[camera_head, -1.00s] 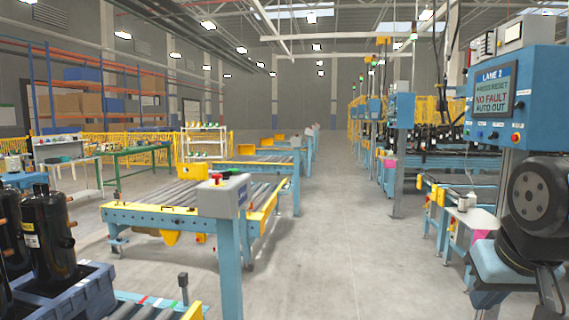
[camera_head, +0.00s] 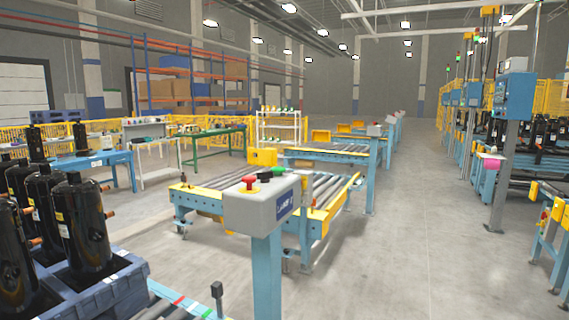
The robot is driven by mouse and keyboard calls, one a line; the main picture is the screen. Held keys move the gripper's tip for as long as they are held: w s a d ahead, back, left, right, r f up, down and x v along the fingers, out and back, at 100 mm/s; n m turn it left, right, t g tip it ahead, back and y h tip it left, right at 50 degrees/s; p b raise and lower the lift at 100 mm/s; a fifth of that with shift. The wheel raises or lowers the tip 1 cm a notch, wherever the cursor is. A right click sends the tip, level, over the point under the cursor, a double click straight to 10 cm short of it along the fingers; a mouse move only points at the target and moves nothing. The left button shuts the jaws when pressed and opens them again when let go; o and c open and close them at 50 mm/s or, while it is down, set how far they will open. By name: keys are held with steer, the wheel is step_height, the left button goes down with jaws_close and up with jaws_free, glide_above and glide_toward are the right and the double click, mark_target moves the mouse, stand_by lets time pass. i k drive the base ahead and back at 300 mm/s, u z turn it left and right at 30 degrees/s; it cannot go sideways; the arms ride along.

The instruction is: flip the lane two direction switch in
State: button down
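A grey control box (camera_head: 262,205) stands on a blue post in front of me, just left of the picture's middle. It has a red mushroom button (camera_head: 249,182), a small black part and a green button (camera_head: 278,172) on top. A blue label on its right side starts with "LANE", but its number is too small to read surely. I cannot make out the direction switch. The blue Lane 2 screen panel is out of view. My gripper is not in view.
Black compressors (camera_head: 80,220) stand on a blue pallet (camera_head: 115,290) at the lower left, beside rollers. A roller conveyor (camera_head: 205,197) with yellow edges lies behind the control box. The grey floor (camera_head: 410,235) to the right is a clear aisle.

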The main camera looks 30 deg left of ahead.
mark_target(264, 177)
steer(key=u, duration=0.45)
steer(key=i, duration=1)
steer(key=u, duration=0.8)
steer(key=k, duration=0.9)
steer(key=u, duration=0.2)
steer(key=i, duration=0.95)
steer(key=z, duration=0.05)
